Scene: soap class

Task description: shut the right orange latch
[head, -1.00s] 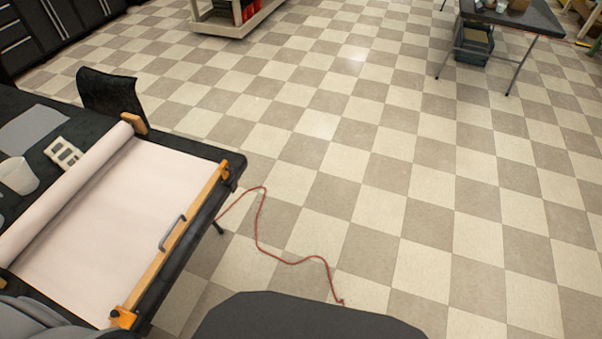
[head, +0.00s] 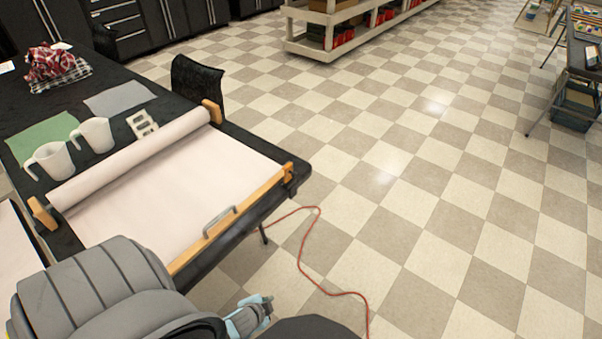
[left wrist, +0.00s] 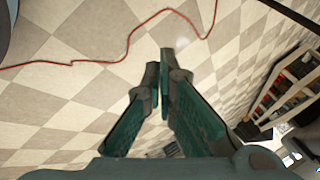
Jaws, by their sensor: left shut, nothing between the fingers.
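The wooden bar (head: 230,218) with a grey handle (head: 219,221) runs along the near edge of the white paper sheet (head: 190,180). A small orange and dark fitting, the right latch (head: 288,173), sits at the bar's far right end; whether it is open or shut is too small to tell. The bar's near left end is hidden behind my left arm. My left gripper (left wrist: 164,66) is shut and empty over the tiled floor in the left wrist view, with no latch in that view. My right gripper is out of view.
The paper roll (head: 135,157) lies across the black table (head: 95,85). A red cord (head: 303,250) lies on the floor. Open floor lies to the right.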

